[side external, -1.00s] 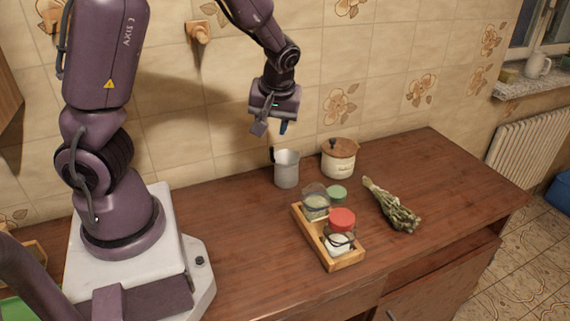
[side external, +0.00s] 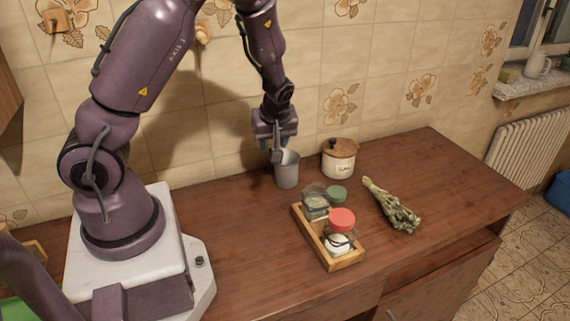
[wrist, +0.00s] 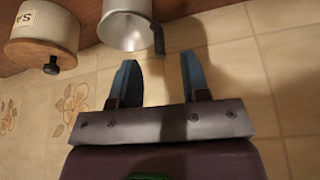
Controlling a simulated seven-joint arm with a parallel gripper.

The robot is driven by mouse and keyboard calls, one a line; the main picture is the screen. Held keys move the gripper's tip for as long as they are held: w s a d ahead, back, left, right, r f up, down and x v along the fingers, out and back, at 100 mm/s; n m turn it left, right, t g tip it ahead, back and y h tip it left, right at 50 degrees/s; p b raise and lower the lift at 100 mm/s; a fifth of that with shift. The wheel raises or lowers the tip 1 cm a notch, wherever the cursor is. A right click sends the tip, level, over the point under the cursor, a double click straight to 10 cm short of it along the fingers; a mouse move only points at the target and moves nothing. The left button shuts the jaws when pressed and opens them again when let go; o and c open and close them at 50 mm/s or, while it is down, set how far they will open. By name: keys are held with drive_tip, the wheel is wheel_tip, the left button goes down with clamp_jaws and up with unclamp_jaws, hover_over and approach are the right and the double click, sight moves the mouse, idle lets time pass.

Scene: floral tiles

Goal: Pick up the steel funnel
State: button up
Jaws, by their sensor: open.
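No clear funnel shape shows. The one steel-looking thing is a grey, cup-like metal vessel (side external: 287,172) with a dark handle, standing upright on the counter; it also shows at the top of the wrist view (wrist: 124,26). My gripper (side external: 279,153) is low over the vessel's rim on the handle side, and its tips partly cover the handle. In the wrist view my gripper (wrist: 160,65) has its two blue fingers apart with nothing between them. The handle lies just ahead of the gap, in line with it.
A cream jar with a wooden lid (side external: 339,158) stands close to the vessel's right. In front are a wooden tray (side external: 346,262) with glass jars, a green-lidded jar (side external: 337,194) and a dried herb bunch (side external: 392,207). The tiled wall is close behind.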

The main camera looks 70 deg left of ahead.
drive_tip(key=x, duration=0.4)
drive_tip(key=shift+s+d+f, duration=0.1)
drive_tip(key=shift+d, duration=0.05)
clamp_jaws()
drive_tip(key=shift+r, duration=0.65)
drive_tip(key=s+d+r, duration=0.7)
drive_tip(key=s+r, duration=0.5)
drive_tip(key=w+d+r, duration=0.1)
drive_tip(key=w+d, duration=0.7)
drive_tip(key=w, duration=0.4)
drive_tip(key=shift+w+d+r, duration=0.2)
drive_tip(key=shift+d+r, duration=0.1)
drive_tip(key=shift+r, duration=0.05)
